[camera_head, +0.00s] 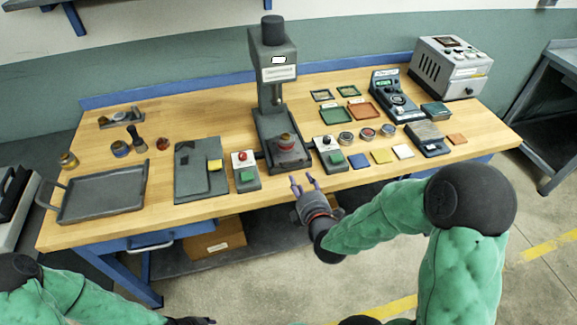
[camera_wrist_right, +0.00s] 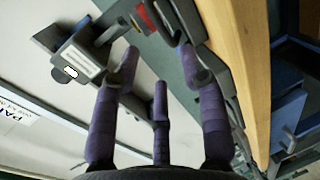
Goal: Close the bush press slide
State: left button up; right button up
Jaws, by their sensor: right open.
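The bush press (camera_head: 272,60) is a tall grey machine with a white label at the middle back of the workbench. Its slide (camera_head: 290,161) is a grey plate low at the front of the press, with a small red and brass part (camera_head: 286,142) on it. My right gripper (camera_head: 304,183) is open and empty, just in front of the slide near the table's front edge, apart from it. In the right wrist view its purple fingers (camera_wrist_right: 150,75) are spread, with the labelled press head (camera_wrist_right: 72,60) beyond. My left gripper (camera_head: 190,321) barely shows at the bottom edge.
Button boxes (camera_head: 245,178) and (camera_head: 330,160) flank the press. A grey tray (camera_head: 104,193) lies at left. Coloured squares, round tins and a grey device (camera_head: 398,98) fill the right side. The front table edge is close below my right gripper.

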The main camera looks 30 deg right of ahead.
aim_at(293, 165)
jog(key=b+x, duration=0.2)
jog(key=x, duration=0.8)
jog(key=shift+w+f, duration=0.1)
grip_shut()
